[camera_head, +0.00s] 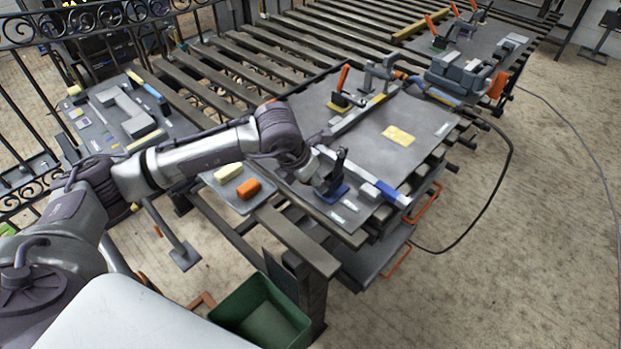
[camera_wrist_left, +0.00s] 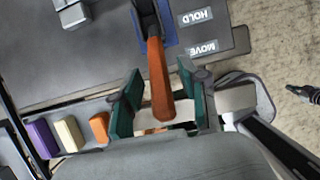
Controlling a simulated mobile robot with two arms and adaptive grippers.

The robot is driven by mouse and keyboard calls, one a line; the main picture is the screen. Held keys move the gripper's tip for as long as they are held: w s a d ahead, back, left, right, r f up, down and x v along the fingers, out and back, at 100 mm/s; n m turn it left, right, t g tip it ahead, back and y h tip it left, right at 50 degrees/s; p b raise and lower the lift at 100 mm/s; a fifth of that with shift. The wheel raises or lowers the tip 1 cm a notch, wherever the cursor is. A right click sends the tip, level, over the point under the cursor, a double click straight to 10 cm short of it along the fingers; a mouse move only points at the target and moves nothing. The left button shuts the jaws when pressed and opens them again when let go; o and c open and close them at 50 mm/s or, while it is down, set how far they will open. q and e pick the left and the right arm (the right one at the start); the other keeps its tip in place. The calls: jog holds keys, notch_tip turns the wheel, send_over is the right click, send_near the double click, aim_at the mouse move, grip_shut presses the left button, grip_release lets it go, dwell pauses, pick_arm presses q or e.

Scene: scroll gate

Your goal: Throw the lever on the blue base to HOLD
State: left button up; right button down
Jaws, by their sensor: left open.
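The lever's blue base (camera_head: 338,194) sits at the near corner of the grey table plate, and it also shows at the top of the left wrist view (camera_wrist_left: 171,28). The orange lever handle (camera_wrist_left: 158,85) extends downward in that view, its end on the MOVE label's side. The HOLD label (camera_wrist_left: 196,17) lies above the MOVE label (camera_wrist_left: 203,48), both right of the base. My left gripper (camera_wrist_left: 158,72) is open, with its green finger pads on either side of the handle and visible gaps. In the head view, my left gripper (camera_head: 322,178) hides the handle. My right gripper is not in view.
A second orange-handled lever (camera_head: 340,90) on a yellow base stands farther back on the plate. A small tray (camera_head: 240,203) with cream and orange blocks is beside my arm. A green bin (camera_head: 262,312) stands below the table.

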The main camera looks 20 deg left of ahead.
pick_arm(q)
grip_shut()
jog(key=shift+w+r, duration=0.1)
jog(key=shift+r, duration=0.05)
jog(key=shift+w+d+r+g+p, duration=0.15)
jog(key=shift+w+r+g+p, duration=0.15)
jog(key=shift+g, duration=0.3)
jog(key=shift+w+d+r+g+y, duration=0.25)
jog(key=shift+w+r+g+y, duration=0.2)
jog(key=shift+w+g+y, duration=0.35)
jog(key=shift+w+d+r+g+y+b, duration=0.2)
jog(key=shift+w+g, duration=0.35)
jog(key=shift+g, duration=0.4)
jog(key=shift+w+d+r+g+y+b, duration=0.1)
jog(key=shift+w+d+r+g+y, duration=0.1)
jog(key=shift+w+g, duration=0.55)
jog(key=shift+s+g, duration=0.15)
jog(key=shift+g, duration=0.15)
grip_release()
